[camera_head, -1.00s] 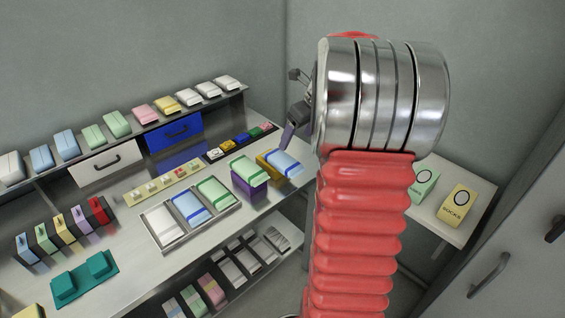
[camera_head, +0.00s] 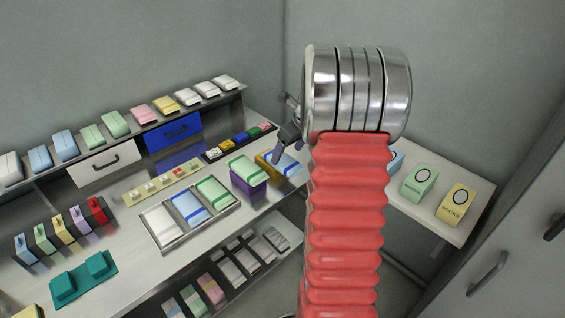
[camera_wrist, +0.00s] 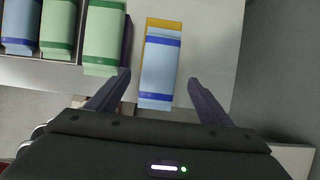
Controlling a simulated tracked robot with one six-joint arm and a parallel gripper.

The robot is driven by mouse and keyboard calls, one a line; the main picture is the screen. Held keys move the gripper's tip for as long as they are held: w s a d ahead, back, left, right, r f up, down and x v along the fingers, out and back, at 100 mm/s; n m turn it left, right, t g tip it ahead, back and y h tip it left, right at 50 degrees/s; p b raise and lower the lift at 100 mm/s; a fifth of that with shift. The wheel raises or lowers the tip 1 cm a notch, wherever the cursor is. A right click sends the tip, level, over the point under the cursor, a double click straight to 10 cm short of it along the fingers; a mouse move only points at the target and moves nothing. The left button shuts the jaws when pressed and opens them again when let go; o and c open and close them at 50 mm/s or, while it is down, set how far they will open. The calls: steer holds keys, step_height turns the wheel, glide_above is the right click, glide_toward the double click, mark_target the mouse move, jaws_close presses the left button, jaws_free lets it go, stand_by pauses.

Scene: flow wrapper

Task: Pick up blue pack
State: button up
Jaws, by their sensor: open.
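A light blue pack with dark blue bands (camera_head: 288,166) lies on a yellow block (camera_head: 264,161) near the right end of the counter; my gripper partly hides it in the head view. In the wrist view this blue pack (camera_wrist: 161,72) is upright in the picture, with the yellow block (camera_wrist: 164,23) showing at its far end. My gripper (camera_wrist: 158,78) is open, with one dark finger on each side of the pack's near part and a gap on both sides. In the head view my gripper (camera_head: 281,150) is over the pack; whether it touches is unclear.
A green pack (camera_head: 244,167) on a purple block stands just left. A tray (camera_head: 176,243) holds white, blue and green packs. The counter's right edge is close to the blue pack. A side table (camera_head: 431,226) with labelled boxes stands at the right.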

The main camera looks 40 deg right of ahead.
mark_target(283, 159)
steer(key=shift+x, duration=2.65)
steer(key=shift+w+a, duration=0.1)
steer(key=shift+r, duration=0.1)
steer(key=c, duration=1.2)
steer(key=shift+c, duration=0.2)
step_height(283, 159, up, 10)
